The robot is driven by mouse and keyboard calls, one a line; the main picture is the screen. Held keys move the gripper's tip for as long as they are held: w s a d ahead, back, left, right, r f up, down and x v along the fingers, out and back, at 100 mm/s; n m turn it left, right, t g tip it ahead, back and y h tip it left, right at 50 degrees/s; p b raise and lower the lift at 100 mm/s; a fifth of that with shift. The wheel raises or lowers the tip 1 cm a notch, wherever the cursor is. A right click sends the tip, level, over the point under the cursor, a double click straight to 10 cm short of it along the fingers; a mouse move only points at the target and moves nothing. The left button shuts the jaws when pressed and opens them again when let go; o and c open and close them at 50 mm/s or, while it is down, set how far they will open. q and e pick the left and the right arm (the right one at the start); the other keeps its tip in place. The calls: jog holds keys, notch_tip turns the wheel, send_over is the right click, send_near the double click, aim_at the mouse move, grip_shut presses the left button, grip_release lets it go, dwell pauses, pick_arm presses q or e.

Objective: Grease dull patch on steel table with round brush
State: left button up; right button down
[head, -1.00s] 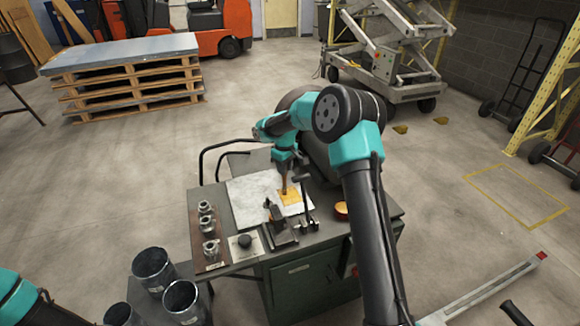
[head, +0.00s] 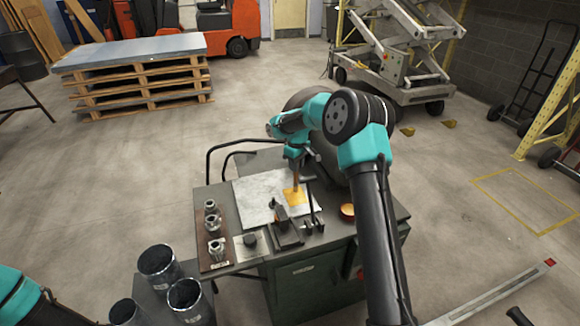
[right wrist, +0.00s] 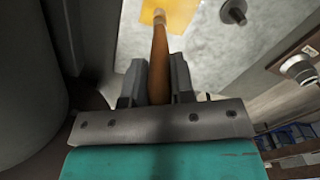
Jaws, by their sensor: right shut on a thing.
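My right gripper (head: 295,163) is shut on the wooden handle of the round brush (right wrist: 161,58), and the handle also shows in the head view (head: 296,181). The brush points down onto a yellow-orange patch (head: 298,199) on the pale grey sheet of the table top (head: 255,205). The patch also shows at the top of the right wrist view (right wrist: 176,10). The brush's bristles are too small or out of frame to make out. My left gripper is outside the head view; only a teal part of my left arm shows at lower left.
An orange bowl (head: 347,211) stands right of the sheet. A dark clamp-like fixture (head: 286,232) and a small plate with a black knob (head: 250,241) lie in front. Metal fittings (head: 213,222) stand on a brown board at left. Dark cylinders (head: 186,299) stand at lower left.

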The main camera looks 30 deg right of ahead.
notch_tip(320, 180, up, 8)
jog(key=d, duration=0.2)
jog(key=shift+s+d, duration=0.25)
jog(key=shift+d, duration=0.15)
dwell(0.4)
dwell(0.5)
